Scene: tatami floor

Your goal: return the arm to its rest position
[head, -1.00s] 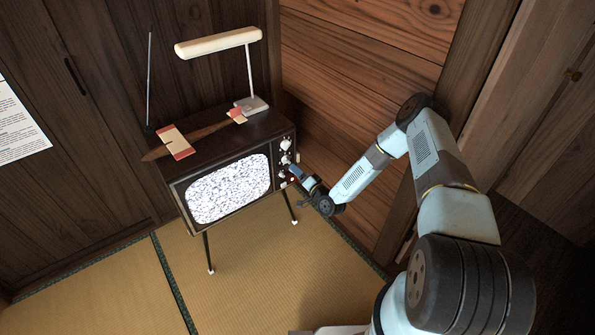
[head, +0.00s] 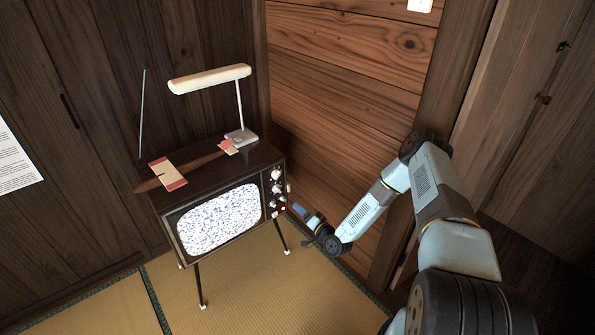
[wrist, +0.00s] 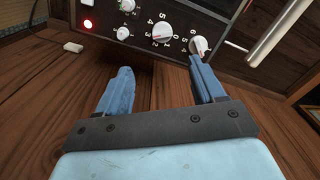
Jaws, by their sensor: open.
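My arm (head: 430,185) reaches in from the right in the head view and bends down toward the television. My gripper (head: 298,211) is just right of and below the television's control panel, apart from it as far as I can tell. In the wrist view my gripper (wrist: 162,70) has its two blue fingers spread, with nothing between them. Beyond the fingertips are the television's white knobs (wrist: 158,31) and a lit red lamp (wrist: 87,24).
The television (head: 220,216) stands on thin legs on the tatami, its screen showing static. A wooden wall (head: 340,110) rises close behind my gripper. Open tatami (head: 250,300) lies in front.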

